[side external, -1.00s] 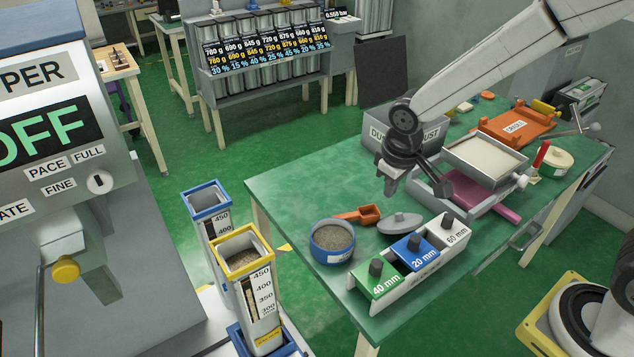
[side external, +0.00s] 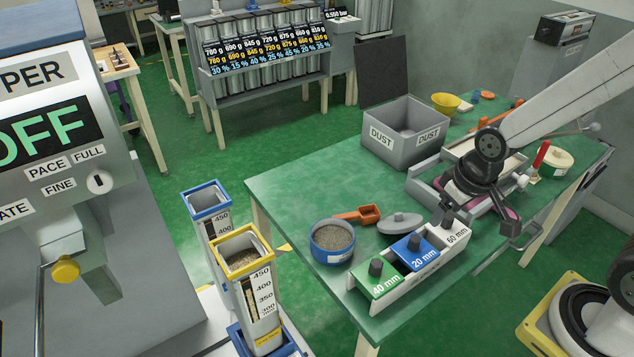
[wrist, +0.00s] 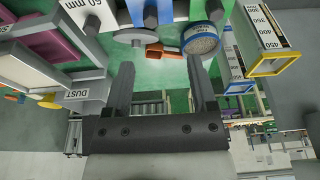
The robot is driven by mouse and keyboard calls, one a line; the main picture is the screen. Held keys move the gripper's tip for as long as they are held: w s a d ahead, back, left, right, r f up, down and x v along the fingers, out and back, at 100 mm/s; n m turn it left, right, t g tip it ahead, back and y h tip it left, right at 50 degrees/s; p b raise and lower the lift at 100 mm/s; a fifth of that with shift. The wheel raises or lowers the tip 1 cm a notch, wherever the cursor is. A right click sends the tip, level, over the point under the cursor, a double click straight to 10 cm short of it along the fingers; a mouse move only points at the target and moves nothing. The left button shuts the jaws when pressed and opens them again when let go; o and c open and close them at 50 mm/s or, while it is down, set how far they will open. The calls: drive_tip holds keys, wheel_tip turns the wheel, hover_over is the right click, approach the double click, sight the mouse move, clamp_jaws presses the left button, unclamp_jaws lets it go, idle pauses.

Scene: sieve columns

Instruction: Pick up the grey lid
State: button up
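The grey lid (side external: 401,223) is a round flat disc with a small knob. It lies on the green table between the orange scoop and the block-like holder with the 40, 20 and 60 mm labels. It also shows upside down in the wrist view (wrist: 134,36), beyond the left fingertip. My gripper (side external: 481,216) is to the right of the lid, by the 60 mm end of the holder, and apart from the lid. In the wrist view my gripper (wrist: 161,64) has its two fingers wide apart with nothing between them.
A blue tub of grains (side external: 332,240) and an orange scoop (side external: 360,214) stand left of the lid. The labelled holder (side external: 414,275) is in front of it. A grey dust box (side external: 404,132) stands behind. The table's left part is clear.

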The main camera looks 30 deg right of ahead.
drive_tip(key=shift+w, duration=0.15)
drive_tip(key=n+g+y, duration=0.2)
drive_tip(key=g+y, duration=0.1)
approach(401, 213)
drive_tip(key=f, duration=0.1)
drive_tip(key=shift+x, duration=1.45)
drive_tip(key=shift+d, duration=0.1)
drive_tip(key=shift+a+x, duration=0.2)
drive_tip(key=shift+x, duration=2.35)
clamp_jaws()
